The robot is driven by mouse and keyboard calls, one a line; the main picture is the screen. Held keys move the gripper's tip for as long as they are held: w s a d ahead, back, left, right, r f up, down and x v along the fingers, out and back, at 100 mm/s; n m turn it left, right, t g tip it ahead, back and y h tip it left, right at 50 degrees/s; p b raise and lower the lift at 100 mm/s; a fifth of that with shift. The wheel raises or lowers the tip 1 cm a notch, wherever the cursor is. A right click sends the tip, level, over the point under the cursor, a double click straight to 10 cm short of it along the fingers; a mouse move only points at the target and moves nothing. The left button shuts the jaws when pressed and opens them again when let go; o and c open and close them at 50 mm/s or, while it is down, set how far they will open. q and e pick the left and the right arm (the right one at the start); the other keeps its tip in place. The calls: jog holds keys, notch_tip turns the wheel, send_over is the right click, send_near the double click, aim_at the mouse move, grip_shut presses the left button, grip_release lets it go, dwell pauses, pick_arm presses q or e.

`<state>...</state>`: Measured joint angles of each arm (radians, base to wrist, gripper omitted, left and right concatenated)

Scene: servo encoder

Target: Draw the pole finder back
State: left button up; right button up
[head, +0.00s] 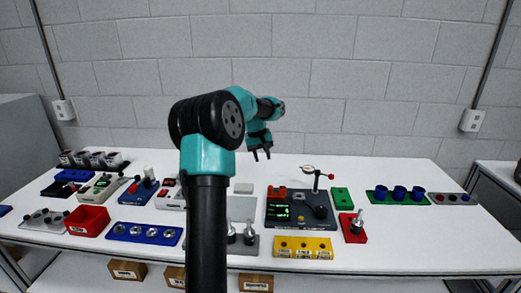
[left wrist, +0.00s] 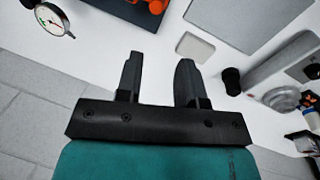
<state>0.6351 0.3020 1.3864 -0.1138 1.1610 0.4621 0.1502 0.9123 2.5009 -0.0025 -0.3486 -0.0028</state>
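No part is labelled as the pole finder, so I cannot tell for sure which it is. The dial also shows in the left wrist view (left wrist: 53,20), at the upper left. My left gripper (head: 262,155) hangs above the back of the table, left of the dial and apart from it. In the left wrist view its two fingers (left wrist: 160,65) are spread with nothing between them. My right gripper is not seen.
A red block (head: 353,234) with a metal-topped knob and a yellow strip (head: 303,248) lie near the dark unit. A green rack with blue cups (head: 399,193) is at right. A red bin (head: 87,219) and blue strip (head: 144,233) are at left. My left arm hides part of the middle.

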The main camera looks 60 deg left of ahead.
pick_arm(q)
jog(key=shift+s+a+r, duration=0.1)
jog(key=shift+s+r, duration=0.05)
jog(key=shift+r, duration=0.55)
jog(key=shift+s+r, duration=0.1)
jog(key=shift+r, duration=0.6)
